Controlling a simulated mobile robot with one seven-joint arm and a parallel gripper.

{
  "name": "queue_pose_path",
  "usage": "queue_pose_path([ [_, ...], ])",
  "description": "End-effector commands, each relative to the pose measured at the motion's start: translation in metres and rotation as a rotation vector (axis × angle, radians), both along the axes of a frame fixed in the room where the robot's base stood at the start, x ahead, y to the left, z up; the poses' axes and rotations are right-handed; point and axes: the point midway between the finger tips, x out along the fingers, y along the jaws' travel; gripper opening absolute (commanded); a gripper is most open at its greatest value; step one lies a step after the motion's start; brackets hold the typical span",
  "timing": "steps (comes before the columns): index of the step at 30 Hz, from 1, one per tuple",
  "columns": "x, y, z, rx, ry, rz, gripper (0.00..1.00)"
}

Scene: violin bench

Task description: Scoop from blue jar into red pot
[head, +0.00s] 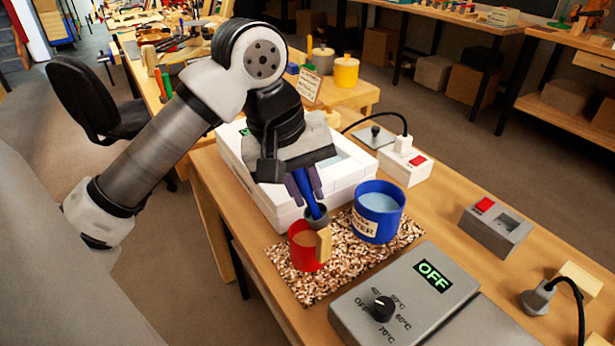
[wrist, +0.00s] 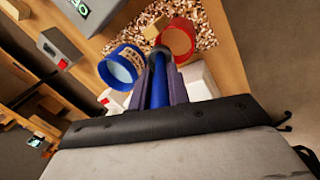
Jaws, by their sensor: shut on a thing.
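The blue jar (head: 378,212) stands on a speckled mat and holds pale blue liquid; its label is partly readable. The red pot (head: 303,249), with a wooden handle block, stands left of it on the mat. My gripper (head: 305,184) is shut on the blue handle of a scoop (head: 317,214). The scoop's dark cup hangs just above the pot's back rim; I cannot tell whether they touch. In the wrist view the blue jar (wrist: 122,66) is left of the scoop handle (wrist: 159,82) and the red pot (wrist: 176,40) is just beyond the scoop's end. The scoop's contents are hidden.
A grey heater unit (head: 405,298) showing OFF stands in front of the speckled mat (head: 345,272). A white box (head: 262,178) stands close behind my gripper. A white socket with a red switch (head: 405,165) and a grey switch box (head: 495,226) stand to the right.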

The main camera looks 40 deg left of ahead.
Motion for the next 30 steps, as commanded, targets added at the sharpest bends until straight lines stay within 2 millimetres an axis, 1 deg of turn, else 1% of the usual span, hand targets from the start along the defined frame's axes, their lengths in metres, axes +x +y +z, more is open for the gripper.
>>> queue_pose_path([
  [1, 0.003, -0.002, 0.009, 0.027, 0.034, -0.002, 0.00],
  [10, 0.015, -0.012, 0.016, 0.188, 0.248, -0.004, 0.00],
  [18, 0.014, -0.010, 0.037, 0.175, 0.234, 0.000, 0.00],
  [23, 0.014, -0.010, 0.042, 0.175, 0.234, 0.000, 0.00],
  [30, 0.014, -0.010, 0.043, 0.175, 0.234, 0.000, 0.00],
])
